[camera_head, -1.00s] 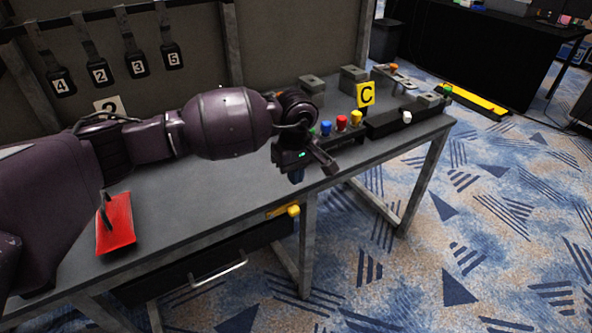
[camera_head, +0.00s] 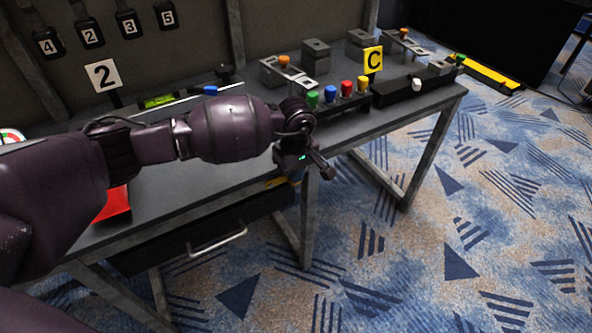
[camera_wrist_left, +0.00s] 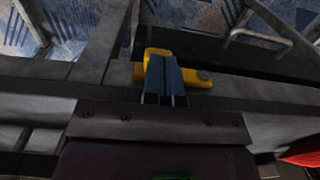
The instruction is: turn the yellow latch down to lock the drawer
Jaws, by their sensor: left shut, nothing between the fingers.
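The drawer (camera_head: 165,247) is a dark front with a metal handle (camera_head: 218,243) under the tabletop; it looks shut. The yellow latch (camera_head: 277,182) lies along the table's front edge at the drawer's right end, and my left gripper hides its knob end. In the left wrist view the latch (camera_wrist_left: 199,79) lies roughly level, with its thicker end at left. My left gripper (camera_head: 296,177) is shut and empty, and its blue fingertips (camera_wrist_left: 165,73) overlap the latch's thicker end. I cannot tell whether they touch it. My right gripper is out of view.
A red object (camera_head: 117,204) on the tabletop is partly behind my left arm. Coloured buttons (camera_head: 330,94) and grey blocks stand at the back right. A table leg (camera_head: 308,225) stands below the gripper; the carpet at right is open.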

